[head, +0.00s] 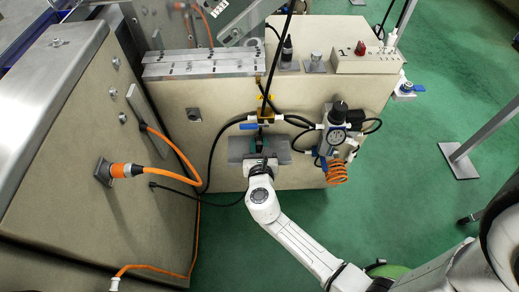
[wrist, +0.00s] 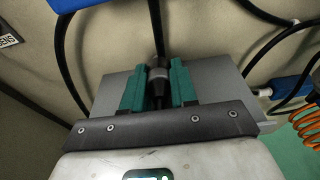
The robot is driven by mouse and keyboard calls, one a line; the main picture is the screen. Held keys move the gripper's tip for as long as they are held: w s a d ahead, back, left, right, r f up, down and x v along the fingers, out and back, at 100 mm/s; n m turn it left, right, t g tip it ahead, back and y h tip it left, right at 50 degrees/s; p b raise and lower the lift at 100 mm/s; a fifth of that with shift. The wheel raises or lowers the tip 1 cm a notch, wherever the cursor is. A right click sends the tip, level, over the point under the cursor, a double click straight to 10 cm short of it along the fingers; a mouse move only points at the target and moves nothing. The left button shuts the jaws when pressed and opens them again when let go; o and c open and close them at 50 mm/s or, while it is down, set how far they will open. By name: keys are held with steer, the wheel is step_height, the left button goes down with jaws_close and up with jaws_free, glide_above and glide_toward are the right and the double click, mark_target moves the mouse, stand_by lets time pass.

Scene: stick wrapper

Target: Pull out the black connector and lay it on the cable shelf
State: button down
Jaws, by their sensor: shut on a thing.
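My gripper (head: 259,147) is at the front of the beige machine, close to a grey metal plate (head: 238,149), which may be the cable shelf. In the wrist view its two green fingers (wrist: 158,78) are shut on a black connector (wrist: 159,66) with a grey ring. A black cable (wrist: 155,25) runs up from it. The grey plate (wrist: 212,82) spreads behind the fingers there. The connector's lower end is hidden by the gripper, so I cannot tell whether it sits in a socket.
A pressure regulator (head: 337,130) with an orange coiled hose (head: 336,172) is close on the right. Black hoses loop around the gripper. An orange plug (head: 121,170) and cable stick out from the left cabinet (head: 50,190). Green floor is open at right.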

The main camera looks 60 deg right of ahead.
steer(key=shift+f, duration=0.35)
steer(key=c, duration=0.8)
jaws_free()
steer(key=p+v, duration=0.1)
steer(key=v, duration=0.9)
steer(key=shift+s+a+p, duration=0.25)
steer(key=shift+a+p, duration=0.1)
